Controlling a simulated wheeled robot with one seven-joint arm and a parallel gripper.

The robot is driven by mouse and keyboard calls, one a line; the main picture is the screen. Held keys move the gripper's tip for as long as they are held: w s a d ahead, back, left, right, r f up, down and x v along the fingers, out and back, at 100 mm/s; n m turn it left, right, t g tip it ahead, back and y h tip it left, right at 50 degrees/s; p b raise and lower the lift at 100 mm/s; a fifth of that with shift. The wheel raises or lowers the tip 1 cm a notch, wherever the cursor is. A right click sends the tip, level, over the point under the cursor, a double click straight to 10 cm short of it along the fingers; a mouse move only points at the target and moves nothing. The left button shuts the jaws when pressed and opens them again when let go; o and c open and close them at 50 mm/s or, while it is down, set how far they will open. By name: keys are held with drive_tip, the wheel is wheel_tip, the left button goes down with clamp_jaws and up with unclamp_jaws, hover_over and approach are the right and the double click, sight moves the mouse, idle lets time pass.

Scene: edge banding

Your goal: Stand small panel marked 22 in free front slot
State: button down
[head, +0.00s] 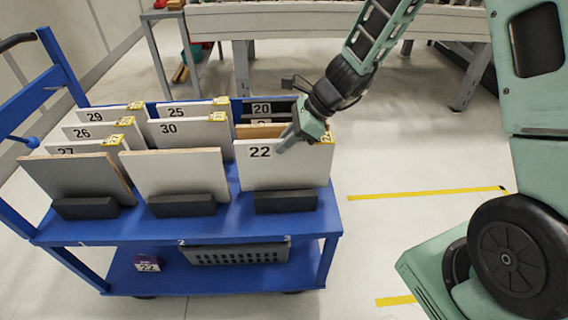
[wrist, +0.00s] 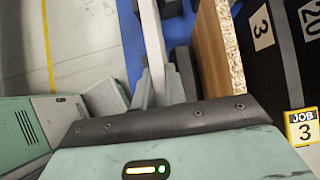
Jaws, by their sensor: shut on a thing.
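The small white panel marked 22 (head: 286,172) is upright at the front right of the blue cart. Its lower edge is just behind or in the black slot block (head: 286,202); I cannot tell whether it is fully seated. My gripper (head: 290,137) is shut on its top edge, near the middle. In the wrist view the panel (wrist: 152,35) shows edge-on as a pale strip between the jaws of my gripper (wrist: 157,88). The block hides the panel's bottom edge in the head view.
Blank-faced panels stand in the front left (head: 82,178) and front middle (head: 175,173) slots. A wood-edged panel (wrist: 222,45) stands close behind panel 22, with a black panel marked 20 (head: 262,108) farther back. Numbered panels fill the rows behind. Floor right of the cart is clear.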

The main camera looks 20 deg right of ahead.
sight(285, 165)
drive_tip(key=shift+f+b, duration=0.65)
drive_tip(key=shift+f, duration=1.55)
drive_tip(key=shift+f, duration=0.15)
drive_tip(key=c, duration=1.4)
unclamp_jaws()
drive_tip(key=shift+c, duration=0.2)
